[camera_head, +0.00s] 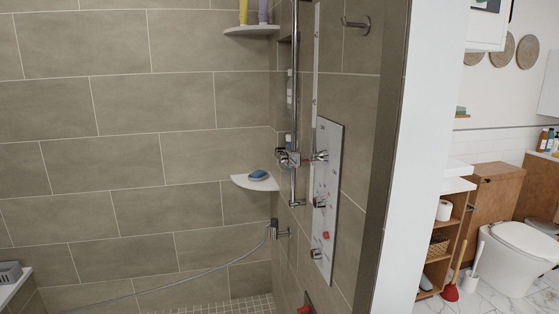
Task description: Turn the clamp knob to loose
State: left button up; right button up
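A chrome vertical rail (295,95) stands in the shower corner. A chrome clamp (288,157) sits on the rail at about mid height, with a knob-like part on it; its setting is too small to read. A metal control panel (328,180) is on the wall to the right of the rail, with several chrome knobs and red marks. The upper panel knob (320,156) is close beside the clamp in the picture. Neither of my grippers is in view.
A corner shelf (242,183) with a blue item (258,174) is left of the rail. A hose (180,284) runs left from a wall fitting (276,230). A white wall end (425,150) separates the shower from the toilet (515,252).

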aim_at(283, 158)
jog(key=j+z, duration=0.2)
jog(key=z, duration=0.2)
jog(key=j+z, duration=0.45)
jog(key=z, duration=0.3)
jog(key=i+j+z, duration=0.1)
jog(key=j+z, duration=0.3)
jog(key=i+j+z, duration=0.1)
jog(key=j+z, duration=0.65)
jog(key=j+u, duration=0.15)
jog(key=j, duration=0.5)
jog(key=i+j+u, duration=0.2)
jog(key=j, duration=0.5)
